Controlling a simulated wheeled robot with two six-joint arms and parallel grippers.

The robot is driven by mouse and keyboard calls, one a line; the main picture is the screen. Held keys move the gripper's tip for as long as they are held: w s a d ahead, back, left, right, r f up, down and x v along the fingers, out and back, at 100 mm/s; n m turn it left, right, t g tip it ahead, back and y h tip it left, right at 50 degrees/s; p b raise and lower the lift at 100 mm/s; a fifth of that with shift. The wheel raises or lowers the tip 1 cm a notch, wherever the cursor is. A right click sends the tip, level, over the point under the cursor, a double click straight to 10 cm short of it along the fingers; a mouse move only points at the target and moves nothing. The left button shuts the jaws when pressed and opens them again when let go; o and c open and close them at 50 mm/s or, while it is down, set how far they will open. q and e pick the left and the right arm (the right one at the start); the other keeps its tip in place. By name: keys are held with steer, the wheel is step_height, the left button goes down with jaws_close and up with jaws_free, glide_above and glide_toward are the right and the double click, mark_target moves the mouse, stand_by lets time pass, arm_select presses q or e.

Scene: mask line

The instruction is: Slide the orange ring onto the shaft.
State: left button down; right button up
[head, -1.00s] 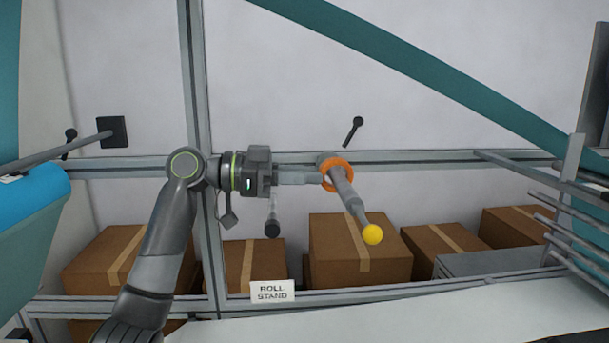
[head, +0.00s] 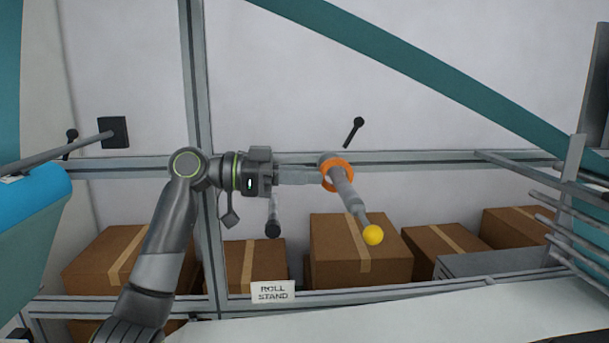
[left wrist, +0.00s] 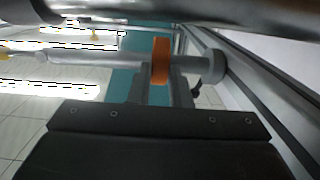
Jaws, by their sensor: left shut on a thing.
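The orange ring (head: 347,165) is around the grey shaft (head: 346,193), near its wall end. The shaft points out toward me and ends in a yellow ball (head: 373,235). My left gripper (head: 322,177) reaches in from the left and is shut on the ring. In the left wrist view, the ring (left wrist: 160,58) sits around the shaft (left wrist: 100,58), a short gap from a wider grey collar (left wrist: 213,67). The fingers (left wrist: 162,88) meet the ring's near edge. My right gripper is not in view.
A metal rail (head: 440,158) runs behind the shaft. A black-knobbed lever (head: 273,229) hangs below my left fingers, and another (head: 355,130) is above the shaft. Cardboard boxes (head: 335,240) stand below. A teal diagonal beam (head: 430,75) crosses the upper right.

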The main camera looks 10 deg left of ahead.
arm_select(q)
steer(key=shift+f, duration=0.25)
steer(key=c, duration=1.3)
jaws_free()
steer(key=shift+o, duration=0.2)
